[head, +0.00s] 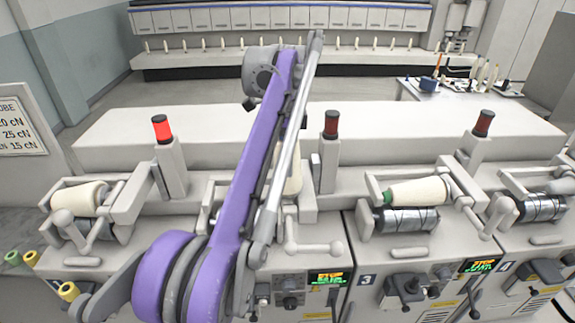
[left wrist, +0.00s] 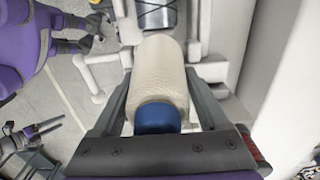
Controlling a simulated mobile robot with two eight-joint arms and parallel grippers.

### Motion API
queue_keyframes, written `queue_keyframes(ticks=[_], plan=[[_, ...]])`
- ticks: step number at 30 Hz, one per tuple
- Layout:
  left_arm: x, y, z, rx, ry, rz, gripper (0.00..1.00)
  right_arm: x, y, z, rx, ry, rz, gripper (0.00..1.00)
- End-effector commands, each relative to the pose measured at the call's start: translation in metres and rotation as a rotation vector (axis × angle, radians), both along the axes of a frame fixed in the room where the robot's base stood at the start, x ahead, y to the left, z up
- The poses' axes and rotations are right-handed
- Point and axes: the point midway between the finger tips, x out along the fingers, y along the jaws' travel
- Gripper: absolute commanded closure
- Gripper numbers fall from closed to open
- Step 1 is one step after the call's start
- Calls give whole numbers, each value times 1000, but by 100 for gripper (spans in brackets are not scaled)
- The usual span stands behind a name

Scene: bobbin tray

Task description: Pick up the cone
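A cream yarn cone (left wrist: 159,82) with a blue end (left wrist: 157,117) fills the middle of the left wrist view. My left gripper (left wrist: 160,78) has one finger on each side of the cone, with what looks like a thin gap along each side, so it appears open around it. In the head view a cone (head: 293,178) at the second winding unit shows only in part behind my purple left arm. My left gripper is hidden behind that arm there.
Other cream cones sit on the left unit (head: 80,199) and on unit 3 (head: 418,191). Red lamps (head: 162,129) on grey posts stand behind the units. Cranked handles (head: 312,247) stick out in front. A long pale surface (head: 400,129) behind is clear.

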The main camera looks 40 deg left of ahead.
Motion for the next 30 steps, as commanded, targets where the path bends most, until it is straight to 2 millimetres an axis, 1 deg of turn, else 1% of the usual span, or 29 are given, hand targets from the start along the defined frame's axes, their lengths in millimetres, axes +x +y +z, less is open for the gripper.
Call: queue_keyframes(ticks=[1, 5, 6, 7, 13, 17, 20, 24, 27, 30], plan=[[-1, 0, 0, 0, 4, 0, 52, 0, 0, 0, 0, 0, 0, 24], [-1, 0, 0, -1, 4, 0, 76, 0, 0, 0, 0, 0, 0, 24], [-1, 0, 0, -1, 4, 0, 83, 0, 0, 0, 0, 0, 0, 24], [-1, 0, 0, -1, 4, 0, 86, 0, 0, 0, 0, 0, 0, 24], [-1, 0, 1, -1, 4, 0, 86, 0, 0, 0, 0, 0, 0, 24], [-1, 0, 12, 0, 4, 0, 86, 2, 0, 5, 0, -4, 0, 24], [-1, 0, 32, 0, 1, 0, 86, 6, 0, 12, 0, -11, 0, 24], [0, 0, 63, 1, -1, 0, 86, 14, 0, 27, 0, -27, 0, 24], [0, 0, 82, 0, -1, 0, 86, 20, 0, 37, 0, -38, 0, 24], [1, 0, 94, 0, -1, 0, 86, 24, 0, 44, 0, -47, 0, 24]])
